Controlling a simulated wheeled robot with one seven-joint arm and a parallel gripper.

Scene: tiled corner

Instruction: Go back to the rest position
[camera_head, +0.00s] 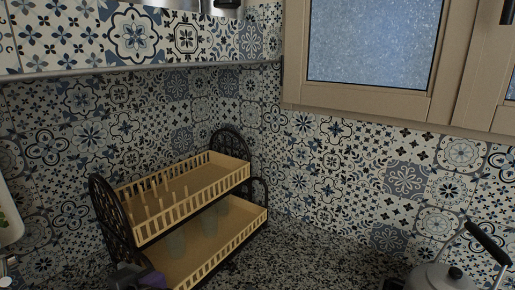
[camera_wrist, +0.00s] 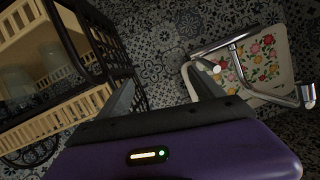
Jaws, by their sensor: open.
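My gripper (camera_wrist: 160,82) is open in the wrist view, with its two dark fingers spread apart and nothing between them. Its purple body fills the bottom of that view. The two-tier dish rack (camera_head: 208,183) has beige trays and black openwork ends. In the wrist view, the rack (camera_wrist: 85,108) is close by on the left, beside the left finger.
Glasses (camera_head: 176,243) stand on the rack's lower tier. A metal holder with a floral-patterned panel (camera_wrist: 262,60) lies right of my gripper in the wrist view. A kettle (camera_head: 440,278) stands at the bottom right. The speckled counter (camera_head: 310,255) between rack and kettle is clear.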

